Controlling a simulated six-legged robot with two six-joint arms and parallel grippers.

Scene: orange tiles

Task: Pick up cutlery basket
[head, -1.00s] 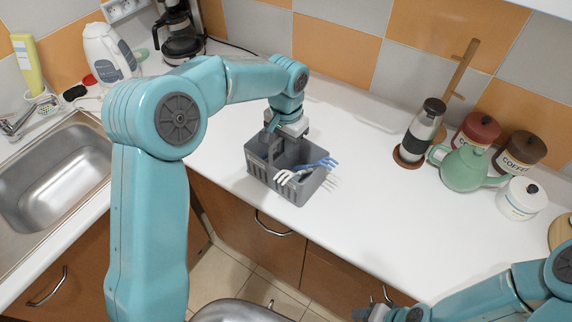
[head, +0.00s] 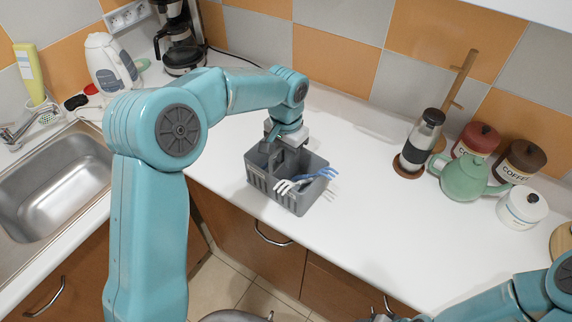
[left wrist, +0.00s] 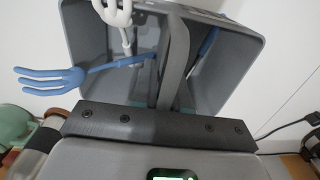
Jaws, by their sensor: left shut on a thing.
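The grey cutlery basket (head: 262,178) is at the counter's front edge in the head view; I cannot tell whether it touches the counter. White and blue forks (head: 318,174) stick out over its right side. My left gripper (head: 281,147) is above the basket and shut on its central handle. In the left wrist view the handle (left wrist: 176,60) runs down into the dark gripper edge, with the basket's inside (left wrist: 225,75) behind it. My right gripper (head: 386,312) is barely in view at the bottom edge; its jaws are unclear.
A sink (head: 52,180) lies left, with a white kettle (head: 112,62) and coffee maker (head: 182,45) behind. A green teapot (head: 464,177), jars (head: 522,160) and a glass press (head: 420,142) stand right. The counter between is clear.

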